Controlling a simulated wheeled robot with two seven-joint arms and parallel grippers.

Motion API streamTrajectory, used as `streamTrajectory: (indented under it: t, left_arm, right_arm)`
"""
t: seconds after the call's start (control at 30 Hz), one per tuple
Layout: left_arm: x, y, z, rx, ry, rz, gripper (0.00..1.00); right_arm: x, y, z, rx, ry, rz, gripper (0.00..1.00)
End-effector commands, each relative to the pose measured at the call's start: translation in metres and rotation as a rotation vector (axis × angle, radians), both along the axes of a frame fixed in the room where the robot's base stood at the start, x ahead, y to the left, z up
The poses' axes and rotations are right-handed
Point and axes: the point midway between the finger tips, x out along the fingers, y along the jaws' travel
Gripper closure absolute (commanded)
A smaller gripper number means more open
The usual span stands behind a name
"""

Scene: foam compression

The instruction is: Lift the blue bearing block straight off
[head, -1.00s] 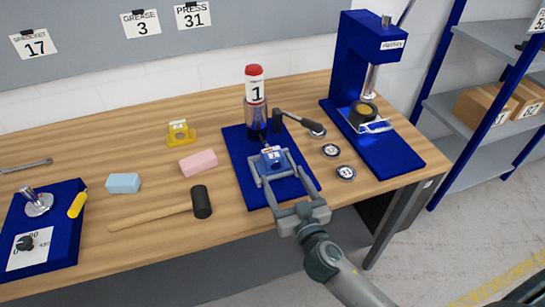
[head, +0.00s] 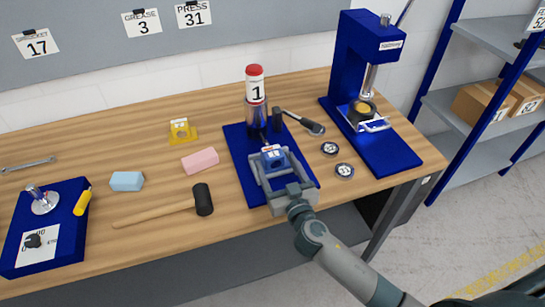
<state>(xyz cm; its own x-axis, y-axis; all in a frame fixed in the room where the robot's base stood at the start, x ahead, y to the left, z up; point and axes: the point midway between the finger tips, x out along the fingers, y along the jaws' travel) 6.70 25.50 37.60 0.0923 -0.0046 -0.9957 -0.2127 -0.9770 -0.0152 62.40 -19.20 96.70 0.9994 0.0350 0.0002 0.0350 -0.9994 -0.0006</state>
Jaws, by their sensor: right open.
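The blue bearing block (head: 273,158) sits on the blue base plate (head: 239,160), in front of the upright cylinder with a red cap. My right gripper (head: 270,160) is open. Its two fingers lie on either side of the block, one to the left and one to the right. The gripper body covers the front part of the plate. I cannot tell whether the fingers touch the block. My left gripper is not in view.
A grease cylinder marked 1 (head: 255,95) stands close behind the block, with a black-handled tool (head: 305,124) to its right. Two round bearings (head: 345,170) lie right of the plate. A blue press (head: 365,60) stands behind right. A mallet (head: 203,199) and pink foam (head: 200,161) lie left.

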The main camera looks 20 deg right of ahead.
Motion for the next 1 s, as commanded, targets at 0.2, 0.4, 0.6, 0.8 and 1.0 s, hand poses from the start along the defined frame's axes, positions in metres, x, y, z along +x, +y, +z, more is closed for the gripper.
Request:
streamTrajectory:
  t: [0.2,0.4,0.6,0.8,1.0]
  left_arm:
    - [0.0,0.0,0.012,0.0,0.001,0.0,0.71]
    - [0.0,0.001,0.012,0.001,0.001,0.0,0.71]
    - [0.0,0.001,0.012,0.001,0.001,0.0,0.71]
    - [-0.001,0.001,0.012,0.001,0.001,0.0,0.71]
    - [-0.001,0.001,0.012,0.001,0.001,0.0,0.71]
  right_arm:
    - [0.023,0.0,0.001,-0.002,0.0,-0.001,0.3]
    - [0.025,0.001,-0.001,0.0,0.001,-0.001,0.3]
    - [0.025,0.0,-0.001,0.0,0.001,-0.001,0.3]
    - [0.025,0.0,-0.001,0.0,0.001,-0.001,0.42]
    - [0.025,0.0,-0.001,0.0,0.001,-0.001,0.89]
